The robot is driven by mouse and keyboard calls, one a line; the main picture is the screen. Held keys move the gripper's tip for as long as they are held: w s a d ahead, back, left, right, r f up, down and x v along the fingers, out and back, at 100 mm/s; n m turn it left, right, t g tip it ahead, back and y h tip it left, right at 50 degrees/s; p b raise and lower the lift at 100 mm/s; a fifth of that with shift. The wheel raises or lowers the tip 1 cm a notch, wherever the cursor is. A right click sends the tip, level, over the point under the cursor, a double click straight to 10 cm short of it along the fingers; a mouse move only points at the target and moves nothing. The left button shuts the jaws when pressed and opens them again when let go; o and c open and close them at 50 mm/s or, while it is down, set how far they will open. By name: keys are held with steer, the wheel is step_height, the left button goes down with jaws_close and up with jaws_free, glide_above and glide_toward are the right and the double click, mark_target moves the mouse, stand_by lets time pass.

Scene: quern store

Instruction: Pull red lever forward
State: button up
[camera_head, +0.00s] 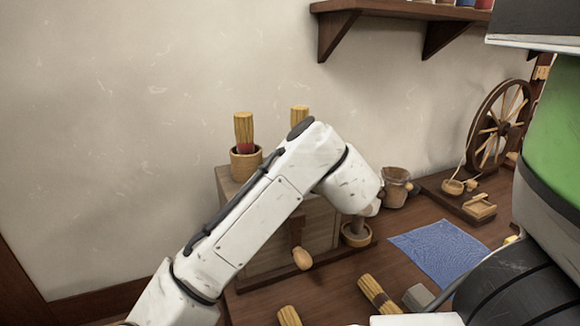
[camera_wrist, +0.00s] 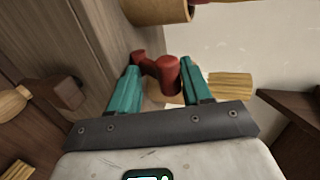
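In the wrist view a red lever part (camera_wrist: 168,75) shows between and beyond the teal fingertips of my gripper (camera_wrist: 160,82). A second red piece (camera_wrist: 139,62) adjoins it near the left fingertip. The fingers are spread, with a gap around the red part; I cannot tell whether either touches it. A wooden handle (camera_wrist: 232,86) shows behind the right finger. In the head view my arm hides the gripper. One wooden handle with a red lower end (camera_head: 245,130) stands in a wooden cup on a wooden box (camera_head: 228,186); another handle (camera_head: 299,114) stands partly behind my arm.
A wooden knob (camera_head: 302,259) hangs on the box front. A cup with a grey rod (camera_head: 356,235), a pouch (camera_head: 396,187), a blue cloth (camera_head: 440,251) and a spinning wheel (camera_head: 496,125) are to the right. Loose handles (camera_head: 378,294) lie in front. A shelf (camera_head: 400,9) is above.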

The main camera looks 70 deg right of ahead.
steer(key=o, duration=0.4)
steer(key=shift+f, duration=0.25)
steer(key=shift+c, duration=0.2)
